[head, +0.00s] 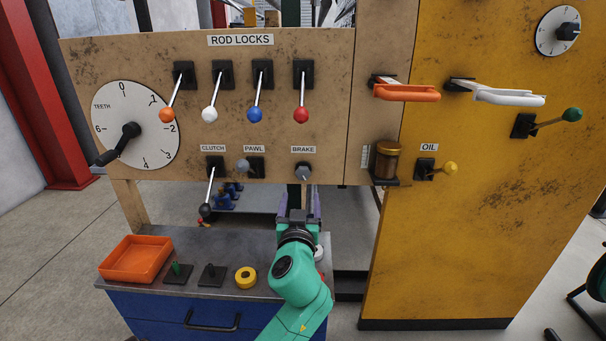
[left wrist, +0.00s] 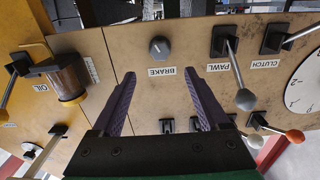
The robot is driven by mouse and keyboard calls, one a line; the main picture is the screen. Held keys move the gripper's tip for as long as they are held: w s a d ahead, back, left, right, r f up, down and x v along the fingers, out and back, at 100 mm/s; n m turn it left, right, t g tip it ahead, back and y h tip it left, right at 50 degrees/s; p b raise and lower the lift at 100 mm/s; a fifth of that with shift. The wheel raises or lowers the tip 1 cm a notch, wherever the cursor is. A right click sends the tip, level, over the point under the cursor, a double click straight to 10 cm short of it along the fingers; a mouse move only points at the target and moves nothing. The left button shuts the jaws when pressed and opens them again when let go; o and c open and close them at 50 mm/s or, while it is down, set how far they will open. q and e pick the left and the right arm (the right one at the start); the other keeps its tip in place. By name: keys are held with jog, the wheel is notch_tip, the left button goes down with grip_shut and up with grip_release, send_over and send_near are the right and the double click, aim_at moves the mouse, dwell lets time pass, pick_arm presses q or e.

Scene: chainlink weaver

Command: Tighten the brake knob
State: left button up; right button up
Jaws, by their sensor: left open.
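The brake knob (head: 303,173) is a small grey knob under the BRAKE label on the brown panel. It also shows in the left wrist view (left wrist: 159,47), where the panel appears upside down. My left gripper (head: 299,190) is open, just below the knob in the head view. In the left wrist view its two purple fingers (left wrist: 161,76) are spread wide and empty, with the knob seen beyond their tips, between their lines. The fingers appear apart from the knob. My right gripper is not in view.
The pawl lever (head: 244,165) and clutch lever (head: 208,190) stick out left of the knob. Four rod lock levers, including a red-tipped one (head: 301,114), are above. A brown oil cup (head: 386,160) is to the right. An orange tray (head: 136,259) sits on the bench below.

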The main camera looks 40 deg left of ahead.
aim_at(303, 177)
pick_arm(q)
jog(key=x, duration=1.1)
jog(key=shift+w+a+f, duration=0.15)
jog(key=shift+w+a, duration=0.1)
grip_shut()
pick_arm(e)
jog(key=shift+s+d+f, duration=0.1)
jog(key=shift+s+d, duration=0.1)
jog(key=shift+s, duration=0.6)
